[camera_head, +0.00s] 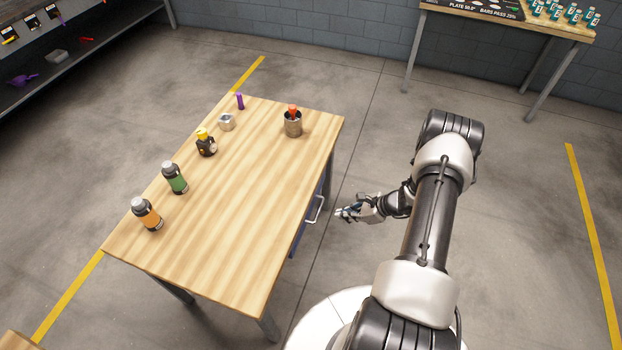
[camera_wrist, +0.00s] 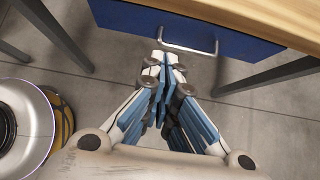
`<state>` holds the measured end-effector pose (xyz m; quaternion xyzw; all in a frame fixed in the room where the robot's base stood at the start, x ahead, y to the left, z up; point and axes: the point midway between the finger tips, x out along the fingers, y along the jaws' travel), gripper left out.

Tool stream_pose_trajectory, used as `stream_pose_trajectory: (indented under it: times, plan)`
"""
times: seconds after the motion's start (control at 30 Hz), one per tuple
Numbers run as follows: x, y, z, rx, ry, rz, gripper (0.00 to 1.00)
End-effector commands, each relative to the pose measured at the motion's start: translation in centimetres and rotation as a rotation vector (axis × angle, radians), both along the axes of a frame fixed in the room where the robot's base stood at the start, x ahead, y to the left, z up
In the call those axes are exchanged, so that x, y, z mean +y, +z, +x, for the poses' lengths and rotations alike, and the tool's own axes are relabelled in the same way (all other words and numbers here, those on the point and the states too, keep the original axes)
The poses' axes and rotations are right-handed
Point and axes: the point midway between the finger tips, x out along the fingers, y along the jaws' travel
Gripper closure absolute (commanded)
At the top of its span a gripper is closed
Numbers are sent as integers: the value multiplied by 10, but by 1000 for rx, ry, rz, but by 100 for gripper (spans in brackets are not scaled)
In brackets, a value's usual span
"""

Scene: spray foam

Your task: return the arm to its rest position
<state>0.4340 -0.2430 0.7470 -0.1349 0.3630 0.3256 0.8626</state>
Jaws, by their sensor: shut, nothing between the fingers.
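My gripper (camera_head: 342,213) is to the right of the wooden table, beside the drawer handle, and below tabletop height. Its fingers are closed together with nothing between them. In the wrist view my gripper (camera_wrist: 160,65) points toward the silver handle (camera_wrist: 187,50) of the blue drawer (camera_wrist: 150,22). The fingertips appear close to the handle; I cannot tell whether they touch it. The handle also shows in the head view (camera_head: 315,209). The drawer looks shut under the tabletop. My arm reaches out over open floor, bent at the elbow.
Floor right of my arm is clear.

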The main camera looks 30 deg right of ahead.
Motion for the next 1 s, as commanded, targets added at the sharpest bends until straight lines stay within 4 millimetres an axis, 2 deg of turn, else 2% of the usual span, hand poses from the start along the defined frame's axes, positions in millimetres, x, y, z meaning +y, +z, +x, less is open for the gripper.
stream_pose_trajectory:
  times: [0.23,0.27,0.37,0.47,0.6,0.67,0.8,0.87,1.0]
  plan:
    - [0,3,1,-2,8,-4,100]
    - [0,7,3,-7,17,-9,100]
    - [5,35,15,-31,93,-47,100]
    - [19,84,32,-74,232,-113,100]
    - [54,165,47,-142,480,-229,100]
    - [71,198,48,-170,585,-280,100]
    - [113,269,41,-233,827,-402,100]
    - [131,297,33,-260,927,-457,100]
    - [171,354,6,-319,1157,-589,100]
